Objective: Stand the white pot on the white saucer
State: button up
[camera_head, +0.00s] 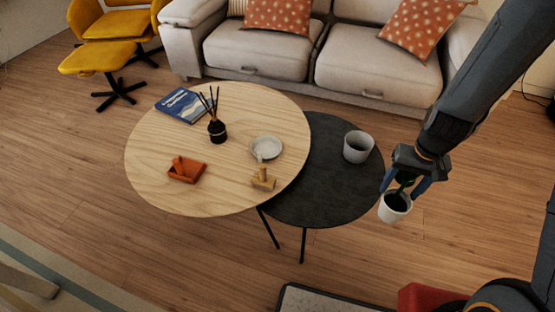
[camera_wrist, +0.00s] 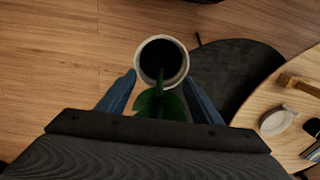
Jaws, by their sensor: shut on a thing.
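The white pot (camera_head: 394,209) hangs in my gripper (camera_head: 404,187), over the floor just off the right edge of the dark table. In the wrist view the pot (camera_wrist: 184,76) shows its dark inside, with green leaves (camera_wrist: 160,103) between the fingers of my gripper (camera_wrist: 160,82). The fingers lie along both sides of the pot. The white saucer (camera_head: 265,148) lies on the pale wooden table, apart from the pot. It also shows at the right of the wrist view (camera_wrist: 277,123). A small pale piece is at its front edge.
A larger grey-white planter (camera_head: 357,148) stands on the dark table (camera_head: 318,195). The wooden table (camera_head: 225,195) also holds a wooden object (camera_head: 263,180), a reed diffuser (camera_head: 217,130), an orange tray (camera_head: 187,171) and a blue book (camera_head: 181,105). A sofa (camera_head: 255,52) stands behind.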

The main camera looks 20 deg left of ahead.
aim_at(262, 148)
jog(key=k, duration=0.25)
jog(key=u, duration=0.85)
jog(key=i, duration=0.3)
jog(key=u, duration=0.2)
